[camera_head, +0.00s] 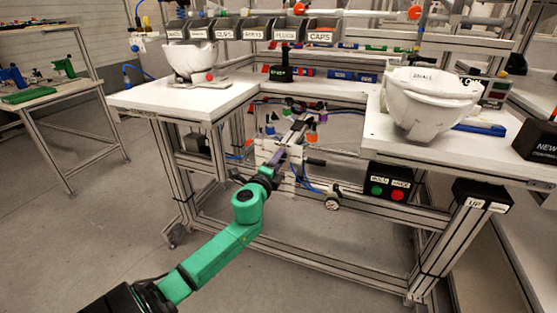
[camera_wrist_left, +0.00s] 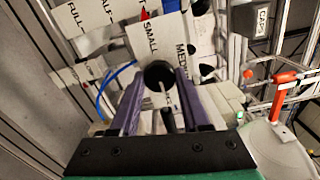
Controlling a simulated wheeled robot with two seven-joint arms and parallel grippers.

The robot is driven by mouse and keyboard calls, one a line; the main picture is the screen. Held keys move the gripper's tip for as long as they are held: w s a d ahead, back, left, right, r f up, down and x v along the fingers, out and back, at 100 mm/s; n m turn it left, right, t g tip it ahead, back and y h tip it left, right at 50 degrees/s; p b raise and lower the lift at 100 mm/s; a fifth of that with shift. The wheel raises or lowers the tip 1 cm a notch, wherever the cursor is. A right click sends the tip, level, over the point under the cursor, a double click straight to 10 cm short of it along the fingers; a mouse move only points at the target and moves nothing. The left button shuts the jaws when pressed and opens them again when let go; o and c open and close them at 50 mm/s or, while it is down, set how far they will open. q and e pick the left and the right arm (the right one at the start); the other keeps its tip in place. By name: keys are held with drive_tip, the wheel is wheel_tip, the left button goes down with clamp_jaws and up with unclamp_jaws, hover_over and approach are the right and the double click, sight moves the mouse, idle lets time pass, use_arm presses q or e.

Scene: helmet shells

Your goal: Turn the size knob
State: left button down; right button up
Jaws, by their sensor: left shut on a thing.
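The size knob (camera_wrist_left: 157,72) is round and black with a pale line across it. It sits on a white panel (camera_wrist_left: 143,40) printed SMALL and MEDIUM, with more lettering partly hidden. My left gripper (camera_wrist_left: 160,88) has two purple fingers, one on each side of the knob, and is shut on it. In the head view my left gripper (camera_head: 298,130) reaches into the gap between the two white tabletops, and the knob cannot be made out there. Where the knob's line points is hard to tell. My right gripper is in neither view.
A white helmet shell (camera_head: 430,108) stands on the right tabletop (camera_head: 468,150), and another shell (camera_head: 188,60) on the left tabletop (camera_head: 150,97). A box with green and red buttons (camera_head: 389,187) hangs below the right tabletop. The floor at front is clear.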

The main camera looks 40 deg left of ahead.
use_arm(q)
drive_tip(key=shift+m, duration=0.3)
drive_tip(key=shift+c, duration=1.9)
unclamp_jaws()
drive_tip(key=v, duration=1.4)
drive_tip(key=shift+s+d, duration=0.2)
drive_tip(key=shift+s, duration=0.1)
drive_tip(key=shift+f, duration=0.1)
